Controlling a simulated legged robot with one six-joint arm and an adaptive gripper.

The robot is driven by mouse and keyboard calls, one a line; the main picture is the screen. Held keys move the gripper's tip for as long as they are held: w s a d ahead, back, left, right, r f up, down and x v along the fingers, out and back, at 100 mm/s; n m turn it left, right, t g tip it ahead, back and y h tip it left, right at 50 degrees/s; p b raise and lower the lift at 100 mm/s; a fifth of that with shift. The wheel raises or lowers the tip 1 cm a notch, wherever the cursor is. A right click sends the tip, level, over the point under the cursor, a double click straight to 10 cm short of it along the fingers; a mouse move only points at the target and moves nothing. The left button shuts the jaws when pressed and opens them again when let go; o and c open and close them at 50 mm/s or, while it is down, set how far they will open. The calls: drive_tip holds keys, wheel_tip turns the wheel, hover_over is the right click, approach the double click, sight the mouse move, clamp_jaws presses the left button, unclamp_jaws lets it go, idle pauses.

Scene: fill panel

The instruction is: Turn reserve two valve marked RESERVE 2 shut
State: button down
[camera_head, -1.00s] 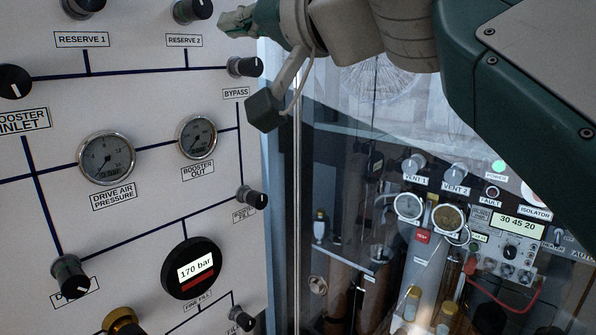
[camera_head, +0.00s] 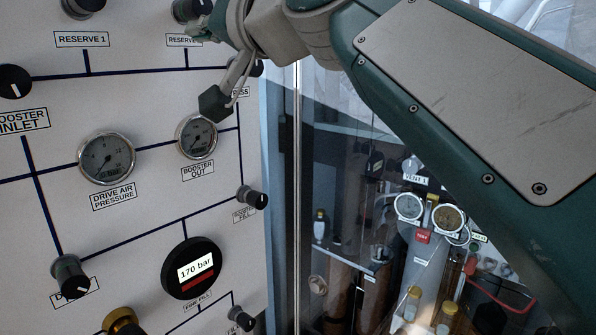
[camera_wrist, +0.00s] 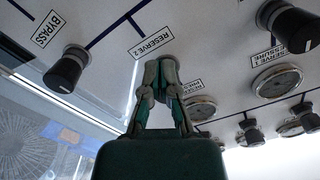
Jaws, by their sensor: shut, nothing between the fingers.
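The RESERVE 2 valve is a dark round knob (camera_head: 188,9) at the top of the white panel in the head view, cut by the frame edge. Its label (camera_head: 178,40) sits just below, partly covered by my gripper. My gripper (camera_head: 193,29) is at the knob's lower right, fingers toward the panel. In the wrist view my gripper (camera_wrist: 161,64) has its fingers together and empty, their tips beside the RESERVE 2 label (camera_wrist: 152,42). The knob is hidden behind the fingers there, so I cannot tell whether they touch it.
The booster out gauge (camera_head: 197,137) is below. A glass pane in a blue frame (camera_head: 272,200) borders the panel on the right.

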drive_tip(key=shift+d+r, duration=0.1)
drive_tip(key=shift+r, duration=0.35)
idle(0.6)
drive_tip(key=shift+s+a+r, duration=0.2)
drive_tip(key=shift+s+r, duration=0.1)
drive_tip(key=shift+r, duration=0.15)
idle(0.7)
drive_tip(key=f+v, duration=0.1)
drive_tip(key=v, duration=0.5)
drive_tip(key=shift+a, duration=0.15)
idle(0.4)
drive_tip(key=shift+s, duration=0.15)
drive_tip(key=shift+w+f+x, duration=0.1)
drive_tip(key=shift+f+x, duration=0.1)
drive_tip(key=shift+x, duration=1.35)
drive_tip(key=shift+w+f+x, duration=0.1)
drive_tip(key=shift+f+x, duration=0.05)
drive_tip(key=shift+x, duration=1.4)
